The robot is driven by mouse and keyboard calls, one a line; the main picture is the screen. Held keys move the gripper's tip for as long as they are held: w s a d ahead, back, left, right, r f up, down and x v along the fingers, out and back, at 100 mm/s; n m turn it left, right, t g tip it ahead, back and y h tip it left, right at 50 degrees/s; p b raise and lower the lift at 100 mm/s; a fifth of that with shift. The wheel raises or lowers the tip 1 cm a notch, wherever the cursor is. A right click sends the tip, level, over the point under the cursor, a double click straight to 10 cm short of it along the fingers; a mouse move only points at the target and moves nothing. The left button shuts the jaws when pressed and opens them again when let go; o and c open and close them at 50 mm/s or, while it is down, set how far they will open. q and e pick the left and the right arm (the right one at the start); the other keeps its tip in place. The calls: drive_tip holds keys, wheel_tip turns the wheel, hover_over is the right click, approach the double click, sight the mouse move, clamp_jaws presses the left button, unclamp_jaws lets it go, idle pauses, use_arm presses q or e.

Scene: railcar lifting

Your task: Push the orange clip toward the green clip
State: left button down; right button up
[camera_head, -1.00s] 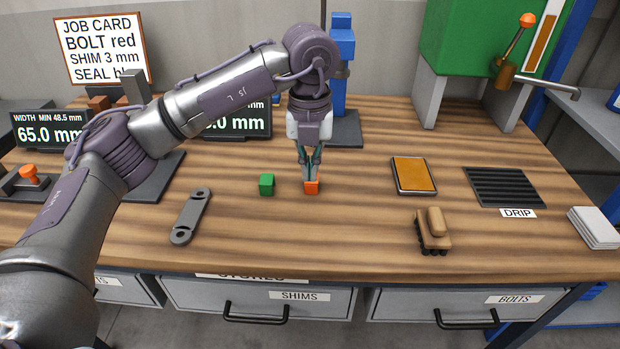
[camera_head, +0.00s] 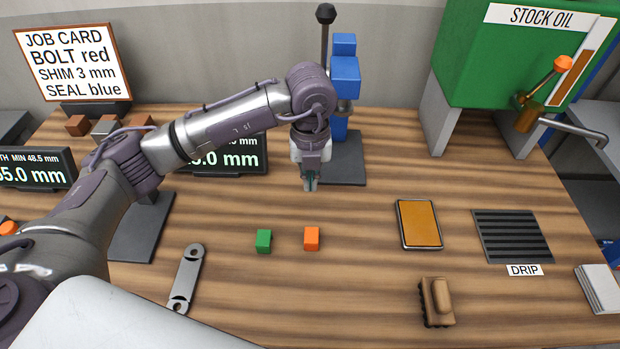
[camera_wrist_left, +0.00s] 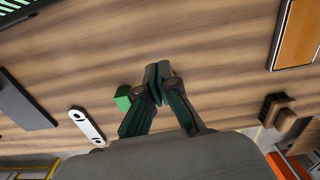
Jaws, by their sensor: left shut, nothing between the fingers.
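The orange clip (camera_head: 312,239) is a small block on the wooden bench, just right of the green clip (camera_head: 264,241), with a narrow gap between them. My left gripper (camera_head: 310,187) is shut and empty, above the bench and behind the orange clip in the head view, apart from it. In the left wrist view the shut fingertips (camera_wrist_left: 158,72) show, with the green clip (camera_wrist_left: 123,98) beside them at left. The orange clip does not show in the wrist view. My right gripper is not in view.
A grey two-holed link (camera_head: 187,278) lies left of the clips. An orange-topped pad (camera_head: 418,224), a wooden brush (camera_head: 436,302) and the drip grille (camera_head: 511,236) lie to the right. A blue press (camera_head: 345,75) stands behind the gripper. Bench between clips and pad is clear.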

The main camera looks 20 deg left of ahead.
sight(310, 214)
use_arm(q)
drive_tip(key=f, duration=0.1)
drive_tip(key=f+p, duration=0.1)
drive_tip(key=f, duration=0.1)
drive_tip(key=shift+s+d, duration=0.1)
drive_tip(key=shift+s, duration=0.25)
drive_tip(key=f, duration=0.2)
drive_tip(key=f+p, duration=0.1)
drive_tip(key=f, duration=0.2)
drive_tip(key=shift+w+f, duration=0.25)
drive_tip(key=shift+f, duration=0.05)
drive_tip(key=s+p, duration=0.1)
drive_tip(key=s+d+p, duration=0.1)
drive_tip(key=s, duration=0.1)
drive_tip(key=shift+s+r+p, duration=0.1)
drive_tip(key=shift+r+p, duration=0.05)
drive_tip(key=shift+p, duration=0.15)
drive_tip(key=shift+s, duration=0.25)
drive_tip(key=shift+d, duration=0.1)
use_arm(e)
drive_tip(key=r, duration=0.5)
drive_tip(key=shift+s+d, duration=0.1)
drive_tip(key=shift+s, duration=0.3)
